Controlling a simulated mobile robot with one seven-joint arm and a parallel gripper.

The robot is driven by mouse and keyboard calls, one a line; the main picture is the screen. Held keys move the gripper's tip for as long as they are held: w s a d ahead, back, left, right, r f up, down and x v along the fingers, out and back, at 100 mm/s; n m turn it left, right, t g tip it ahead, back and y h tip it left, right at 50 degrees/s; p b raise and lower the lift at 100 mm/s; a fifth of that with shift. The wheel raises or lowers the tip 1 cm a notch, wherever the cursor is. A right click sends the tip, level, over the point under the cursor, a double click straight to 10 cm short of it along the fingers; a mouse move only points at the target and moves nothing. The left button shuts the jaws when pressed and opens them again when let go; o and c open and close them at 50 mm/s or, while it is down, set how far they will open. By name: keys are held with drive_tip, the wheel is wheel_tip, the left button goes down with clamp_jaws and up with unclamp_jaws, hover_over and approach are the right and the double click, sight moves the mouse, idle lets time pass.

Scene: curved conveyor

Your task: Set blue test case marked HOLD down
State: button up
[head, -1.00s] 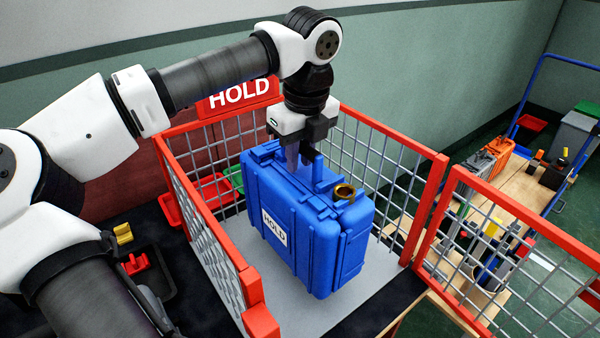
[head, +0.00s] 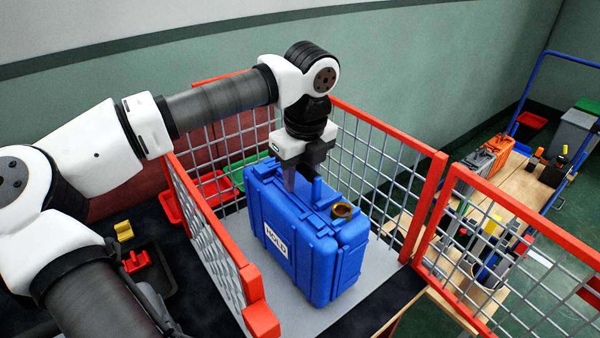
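The blue test case (head: 307,238) with the white HOLD label (head: 276,241) stands upright inside the red-framed mesh cage, over the grey floor plate (head: 300,313). Its underside is at or very near the plate; I cannot tell whether it touches. My gripper (head: 303,180) points down at the top of the case, with its fingers at the handle. The fingers appear closed around the handle, though the case partly hides them.
Red-framed mesh panels (head: 392,165) enclose the case at left, back and right. Red and green bins (head: 215,188) show behind the left panel. A wooden-topped cart (head: 520,190) with cases stands beyond the right panel. Bare plate shows in front of the case.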

drive_tip(key=shift+o, duration=0.4)
drive_tip(key=shift+r, duration=0.1)
drive_tip(key=shift+r, duration=0.2)
drive_tip(key=r, duration=0.7)
drive_tip(key=s+d+r+b, duration=0.1)
drive_tip(key=r, duration=0.3)
drive_tip(key=shift+r, duration=0.3)
